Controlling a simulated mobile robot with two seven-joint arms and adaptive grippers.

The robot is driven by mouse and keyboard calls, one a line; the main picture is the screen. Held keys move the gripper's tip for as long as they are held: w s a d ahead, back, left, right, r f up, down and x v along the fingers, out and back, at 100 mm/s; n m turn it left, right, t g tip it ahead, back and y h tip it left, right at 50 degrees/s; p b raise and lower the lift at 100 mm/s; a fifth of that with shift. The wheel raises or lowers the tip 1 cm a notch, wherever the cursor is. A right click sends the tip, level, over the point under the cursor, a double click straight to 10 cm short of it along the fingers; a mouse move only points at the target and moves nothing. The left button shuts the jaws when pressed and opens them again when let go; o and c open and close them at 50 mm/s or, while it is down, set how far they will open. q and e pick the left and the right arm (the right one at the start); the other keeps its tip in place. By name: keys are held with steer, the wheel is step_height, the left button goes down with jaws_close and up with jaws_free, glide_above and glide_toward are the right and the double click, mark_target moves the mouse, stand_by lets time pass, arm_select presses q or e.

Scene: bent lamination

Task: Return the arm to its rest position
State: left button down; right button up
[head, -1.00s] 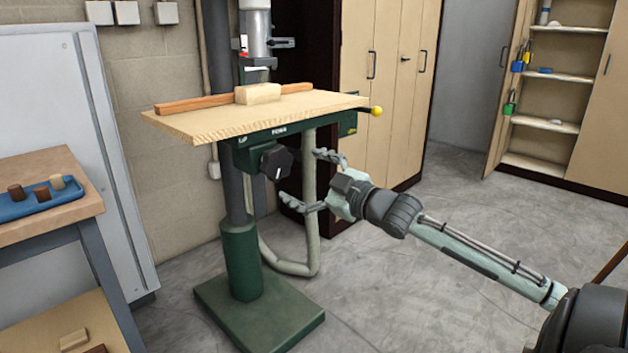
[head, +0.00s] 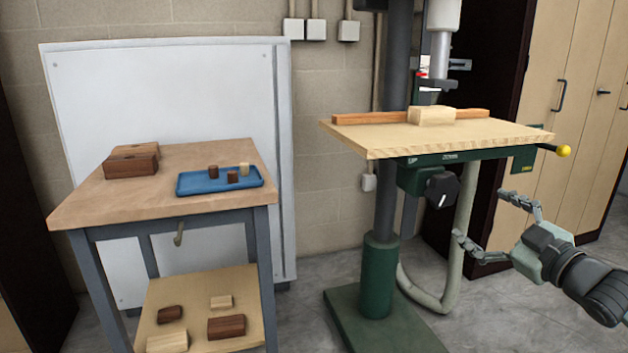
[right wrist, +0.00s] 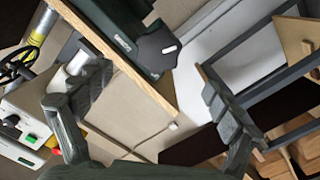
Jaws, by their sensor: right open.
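My right gripper (head: 482,216) is at the right of the head view, in front of and beside the green drill press (head: 381,270), below the level of its table. Its two grey fingers are spread with nothing between them. In the right wrist view the fingers (right wrist: 140,102) are also wide apart and empty, with the drill press's board edge and black knob showing beyond. A pale wood block (head: 432,116) sits on the drill press's wooden board (head: 375,138), against an orange-brown fence (head: 375,119). My left gripper is not in view.
Wooden cabinets (head: 568,100) stand at right. Some floor between bench and press is clear.

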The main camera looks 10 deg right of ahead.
steer(key=s+a+f+m+g+h+p, duration=0.1)
steer(key=s+f+m+g+h, duration=0.25)
steer(key=f, duration=1.05)
steer(key=s+a+f+m+g, duration=0.15)
steer(key=s+f+g, duration=0.35)
steer(key=f, duration=0.9)
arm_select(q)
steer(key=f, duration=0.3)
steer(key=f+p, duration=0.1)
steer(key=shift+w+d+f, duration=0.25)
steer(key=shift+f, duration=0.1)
arm_select(e)
steer(key=s+a+f+m+g, duration=0.1)
steer(key=s+a+f+g, duration=0.5)
steer(key=s+a+f, duration=0.8)
steer(key=shift+s+a+f+m+y, duration=0.25)
steer(key=shift+s+y, duration=0.2)
steer(key=shift+s, duration=0.35)
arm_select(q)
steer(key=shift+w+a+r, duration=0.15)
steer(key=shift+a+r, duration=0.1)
arm_select(e)
steer(key=shift+g, duration=0.25)
steer(key=shift+c, duration=0.4)
